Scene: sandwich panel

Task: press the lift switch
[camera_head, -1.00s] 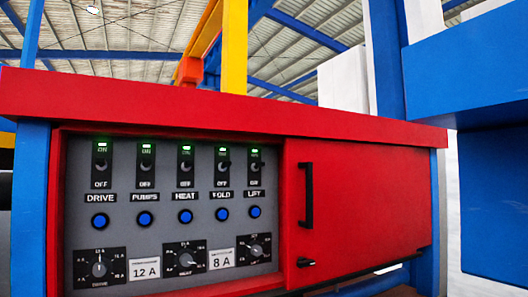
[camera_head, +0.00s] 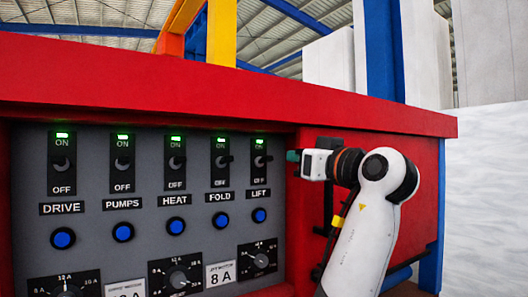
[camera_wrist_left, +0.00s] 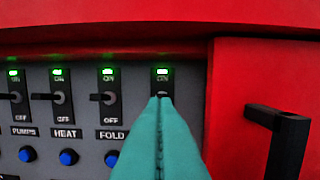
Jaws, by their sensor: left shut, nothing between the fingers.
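The lift switch (camera_head: 260,162) is the rightmost of a row of black toggle switches on the grey panel, above the LIFT label. Its green lamp is lit. My left gripper (camera_head: 291,156) is just right of this switch in the head view, its teal fingertips pointing at the panel, with a small gap visible in the picture. In the left wrist view, the shut, empty teal fingers (camera_wrist_left: 161,100) cover the lower part of the lift switch (camera_wrist_left: 162,84); its ON end and lamp show above them. Contact cannot be told. My right gripper is not in view.
The FOLD switch (camera_head: 220,162) stands close on the left, with other lit switches beyond. A blue button (camera_head: 259,215) and a dial (camera_head: 260,258) sit below. A red door with a black handle (camera_wrist_left: 285,140) is on the right. A red ledge (camera_head: 200,90) overhangs the panel.

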